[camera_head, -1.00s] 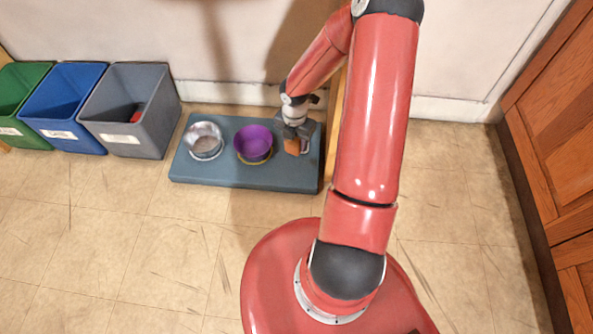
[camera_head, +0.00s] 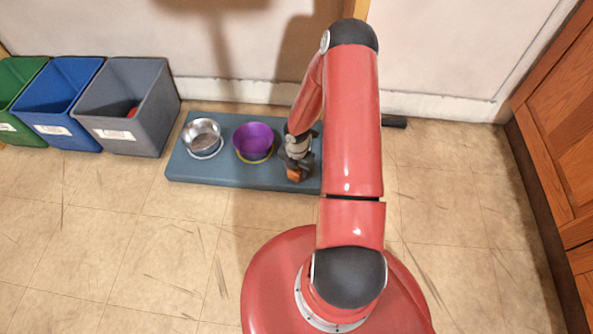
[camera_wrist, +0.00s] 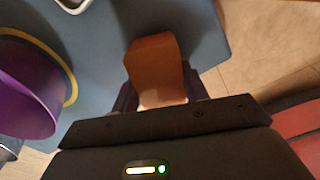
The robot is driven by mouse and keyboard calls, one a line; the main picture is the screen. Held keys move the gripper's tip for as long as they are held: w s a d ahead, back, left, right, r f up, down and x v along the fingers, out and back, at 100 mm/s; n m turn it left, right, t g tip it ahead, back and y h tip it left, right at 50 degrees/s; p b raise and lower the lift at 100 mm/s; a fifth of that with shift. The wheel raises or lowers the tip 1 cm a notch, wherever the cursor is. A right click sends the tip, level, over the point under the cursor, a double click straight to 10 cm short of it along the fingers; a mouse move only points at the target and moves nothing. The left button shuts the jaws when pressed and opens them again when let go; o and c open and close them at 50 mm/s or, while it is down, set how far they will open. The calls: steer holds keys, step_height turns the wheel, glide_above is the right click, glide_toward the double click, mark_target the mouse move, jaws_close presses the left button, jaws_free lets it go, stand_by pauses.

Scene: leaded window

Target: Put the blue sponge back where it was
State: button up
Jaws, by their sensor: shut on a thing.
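No blue sponge can be made out in either view. My gripper (camera_head: 298,168) is over the right end of the blue-grey platform (camera_head: 215,180), near its front edge. It is shut on an orange-brown block (camera_head: 293,174). In the wrist view the block (camera_wrist: 155,65) sits between the fingers (camera_wrist: 158,98), its far end pointing away from the wrist. I cannot tell whether the block touches the platform. A purple bowl (camera_head: 253,139) stands just left of my gripper on the platform. It also shows at the left of the wrist view (camera_wrist: 25,95).
A metal bowl (camera_head: 202,135) stands at the platform's left. Grey (camera_head: 128,135), blue (camera_head: 50,125) and green (camera_head: 12,110) bins stand further left; something red (camera_head: 132,112) lies in the grey one. Wooden cabinets (camera_head: 560,130) are at the right. The front floor is mostly clear.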

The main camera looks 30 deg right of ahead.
steer(key=shift+f, duration=0.1)
steer(key=o, duration=0.9)
